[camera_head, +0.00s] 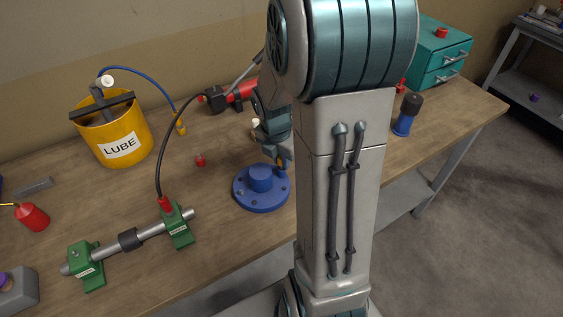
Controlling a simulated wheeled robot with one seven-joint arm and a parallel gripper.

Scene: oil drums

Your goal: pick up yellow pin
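My gripper (280,157) is partly in view beside my own arm, pointing down at the upper right edge of a blue round flange (248,197) with a raised hub. A small yellow-orange piece (281,166), perhaps the yellow pin, shows at the fingertips, just above the flange edge. I cannot tell whether the fingers are closed on it or only near it. My arm hides part of the gripper and the bench to its right.
A yellow LUBE bucket (118,141) with a blue hose stands at the left. A shaft (152,231) on green bearing blocks lies in front. A small red piece (200,161) is left of the flange.

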